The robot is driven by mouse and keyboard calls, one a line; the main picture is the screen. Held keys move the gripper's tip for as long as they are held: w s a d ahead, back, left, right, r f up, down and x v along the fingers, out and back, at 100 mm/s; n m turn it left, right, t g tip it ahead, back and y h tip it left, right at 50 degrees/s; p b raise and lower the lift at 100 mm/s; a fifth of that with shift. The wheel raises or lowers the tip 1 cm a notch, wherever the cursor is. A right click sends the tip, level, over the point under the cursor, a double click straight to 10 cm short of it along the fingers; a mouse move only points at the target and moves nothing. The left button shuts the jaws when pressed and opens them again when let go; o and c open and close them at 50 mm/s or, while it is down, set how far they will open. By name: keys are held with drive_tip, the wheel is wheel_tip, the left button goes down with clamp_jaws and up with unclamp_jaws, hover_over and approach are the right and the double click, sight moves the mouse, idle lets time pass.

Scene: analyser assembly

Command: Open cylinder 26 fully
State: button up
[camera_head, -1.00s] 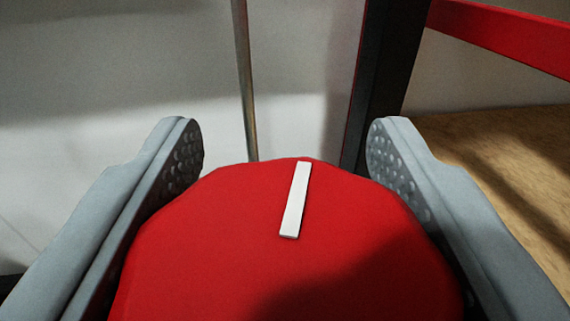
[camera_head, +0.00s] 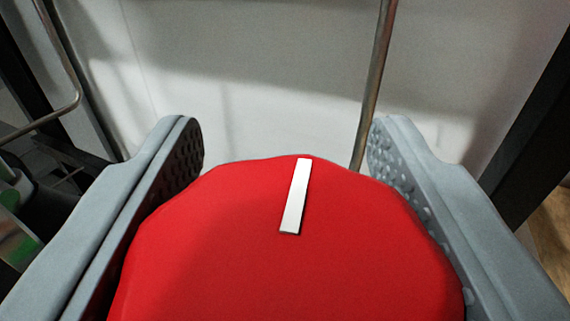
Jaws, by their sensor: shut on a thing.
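A red rounded knob (camera_head: 220,240) with a white marker strip (camera_head: 295,196) fills the lower middle of the view. My gripper (camera_head: 285,150) is shut on it, with one grey studded finger on each side. The white strip leans slightly, its far end a little to the right. No number shows on the knob, so I cannot tell whether it belongs to cylinder 26. The cylinder body and whatever lies under the knob are hidden.
A thin metal tube (camera_head: 375,90) runs down behind the knob, near the right finger. A pale wall panel (camera_head: 260,70) stands behind. A bent metal tube (camera_head: 68,75) is at upper left, and a dark post (camera_head: 530,120) is at right.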

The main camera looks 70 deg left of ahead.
idle(0.4)
drive_tip(key=o, duration=1)
drive_tip(key=shift+c, duration=0.2)
drive_tip(key=v, duration=1.7)
drive_tip(key=shift+d, duration=0.2)
